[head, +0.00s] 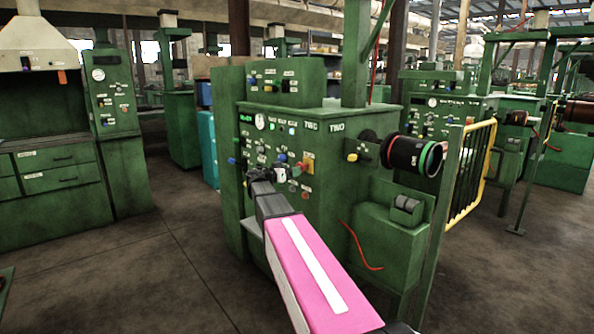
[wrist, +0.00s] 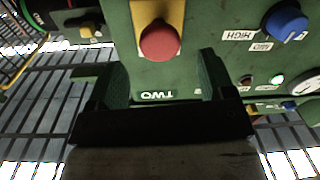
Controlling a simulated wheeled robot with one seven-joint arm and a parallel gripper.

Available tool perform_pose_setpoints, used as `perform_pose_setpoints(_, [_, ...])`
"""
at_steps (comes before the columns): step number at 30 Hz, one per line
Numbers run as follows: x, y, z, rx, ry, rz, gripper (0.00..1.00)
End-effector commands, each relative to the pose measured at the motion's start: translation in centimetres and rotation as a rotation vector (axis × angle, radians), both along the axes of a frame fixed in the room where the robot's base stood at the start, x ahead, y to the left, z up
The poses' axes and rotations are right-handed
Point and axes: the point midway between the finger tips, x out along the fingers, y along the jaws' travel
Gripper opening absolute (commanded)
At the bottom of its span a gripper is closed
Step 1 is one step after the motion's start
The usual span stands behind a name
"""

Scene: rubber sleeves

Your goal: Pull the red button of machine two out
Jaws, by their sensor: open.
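Machine two (head: 345,170) is a green cabinet with "TWO" labels near the top of its front. In the wrist view, which looks upside down, the red button (wrist: 160,42) is a round red cap on a yellow plate (wrist: 148,10). The plate also shows in the head view (head: 309,160). My gripper (wrist: 163,68) is open and empty, one finger on each side of the "TWO" label. The button lies beyond the fingertips, roughly centred between them, and nothing visible touches it. In the head view my gripper (head: 259,180) is dark and small in front of the panel.
A blue knob (wrist: 287,24) and small lamps sit beside the button. A black roller with red and green rings (head: 412,155) sticks out at the machine's right, near a yellow guard rail (head: 470,170). The floor to the left (head: 160,260) is clear.

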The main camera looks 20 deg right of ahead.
Motion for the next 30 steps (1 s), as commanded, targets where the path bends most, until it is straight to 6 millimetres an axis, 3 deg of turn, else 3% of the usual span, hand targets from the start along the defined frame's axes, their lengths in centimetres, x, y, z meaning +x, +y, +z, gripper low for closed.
perform_pose_setpoints(3, [-1.0,2.2,0.0,0.000,0.000,0.002,0.76])
perform_pose_setpoints(9, [-1.9,4.5,0.0,0.000,0.000,0.001,0.76])
perform_pose_setpoints(23, [-2.1,5.2,-0.1,0.001,0.001,0.000,0.76])
perform_pose_setpoints(26, [-2.6,5.1,-0.9,0.018,0.029,-0.001,0.76])
perform_pose_setpoints(30, [-4.6,4.8,-4.7,0.093,0.155,0.000,0.76])
